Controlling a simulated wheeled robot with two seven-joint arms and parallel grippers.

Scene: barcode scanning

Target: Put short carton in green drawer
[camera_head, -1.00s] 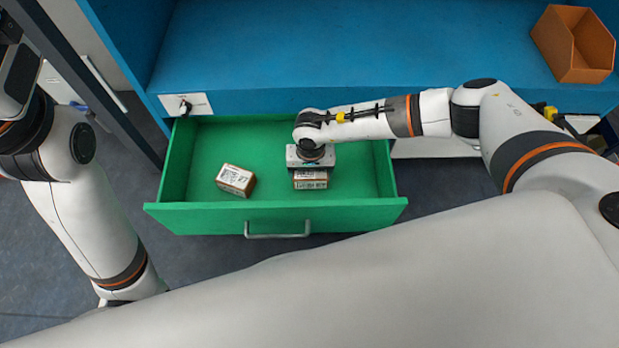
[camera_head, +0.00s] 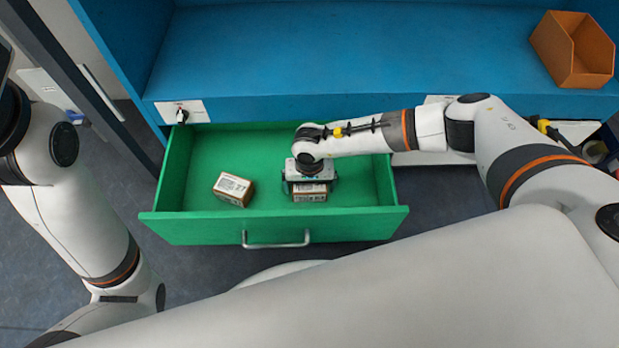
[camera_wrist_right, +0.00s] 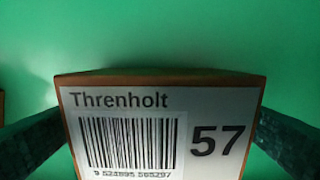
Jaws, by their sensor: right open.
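The green drawer (camera_head: 275,229) is pulled open below the blue shelf. A small brown carton with a white label (camera_head: 309,194) sits inside it, right of the middle. My right gripper (camera_head: 309,188) is directly over this carton, open, with a finger on either side. Gaps beside the fingers are hard to judge. A second carton (camera_head: 233,189) lies turned at an angle in the drawer's left part. My left arm shows at the left; its gripper is out of view.
An orange bin (camera_head: 573,50) stands on the blue shelf (camera_head: 350,50) at the back right. The shelf is otherwise bare. The drawer's silver handle (camera_head: 276,240) faces me. Drawer floor is free between and behind the cartons.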

